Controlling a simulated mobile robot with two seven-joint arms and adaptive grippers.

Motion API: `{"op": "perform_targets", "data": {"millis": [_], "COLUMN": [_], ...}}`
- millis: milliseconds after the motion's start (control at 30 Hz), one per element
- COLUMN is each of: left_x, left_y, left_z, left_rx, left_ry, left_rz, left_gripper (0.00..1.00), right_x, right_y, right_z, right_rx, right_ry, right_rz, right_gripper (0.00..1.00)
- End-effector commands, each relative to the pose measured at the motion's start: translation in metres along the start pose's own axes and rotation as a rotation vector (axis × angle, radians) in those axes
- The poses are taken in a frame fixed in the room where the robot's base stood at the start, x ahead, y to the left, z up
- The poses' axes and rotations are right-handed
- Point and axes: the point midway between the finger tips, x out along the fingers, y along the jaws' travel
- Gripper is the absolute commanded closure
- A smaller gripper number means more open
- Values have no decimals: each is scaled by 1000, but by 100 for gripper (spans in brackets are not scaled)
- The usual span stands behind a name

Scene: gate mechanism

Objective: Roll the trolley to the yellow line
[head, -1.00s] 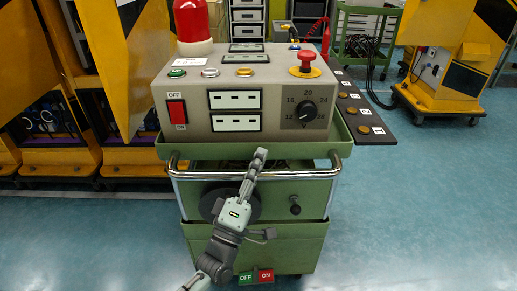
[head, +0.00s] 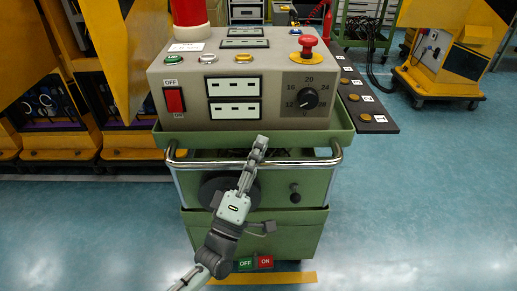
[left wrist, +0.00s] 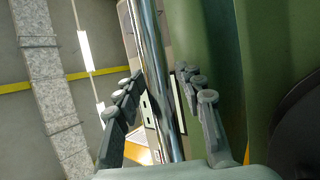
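The green trolley (head: 300,238) stands upright in the middle of the head view. It has a chrome handle bar (head: 315,165) across its near side and a grey control box (head: 285,75) on top. A yellow line (head: 262,278) lies on the floor at the trolley's near foot. My left gripper (head: 258,152) is at the middle of the handle. In the left wrist view, the fingers (left wrist: 162,75) are apart on either side of the chrome bar (left wrist: 155,60), with gaps visible. My right gripper is in neither view.
Yellow machine frames (head: 85,85) stand behind on the left, and another yellow stand (head: 445,65) is at the right. A dark strip with round buttons (head: 367,118) is right of the trolley. Blue floor (head: 420,210) is clear on the near right.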

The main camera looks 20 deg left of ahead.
Motion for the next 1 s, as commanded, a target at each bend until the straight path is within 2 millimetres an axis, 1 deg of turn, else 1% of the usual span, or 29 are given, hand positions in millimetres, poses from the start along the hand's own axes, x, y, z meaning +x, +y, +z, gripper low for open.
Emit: {"op": "perform_targets", "data": {"millis": [233, 333, 433, 600, 700, 800, 1000], "left_x": [1, -4, -17, -47, -61, -70, -75], "left_y": [0, 0, -1, 0, 0, 0, 1], "left_z": [-1, -1, 0, 0, 0, 0, -1], "left_rx": [0, 1, 1, 1, 1, 1, 1], "left_ry": [1, 1, 0, -2, -1, -1, 1], "left_rz": [1, 0, -2, -3, -1, -1, 2], "left_gripper": [61, 61, 61, 61, 61, 61, 61], "right_x": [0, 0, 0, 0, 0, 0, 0], "right_y": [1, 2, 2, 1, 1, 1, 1], "right_z": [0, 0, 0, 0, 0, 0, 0], "right_rx": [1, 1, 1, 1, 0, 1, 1], "right_ry": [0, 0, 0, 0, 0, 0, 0], "right_rz": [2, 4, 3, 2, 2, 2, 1], "right_gripper": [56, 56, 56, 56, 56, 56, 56]}}
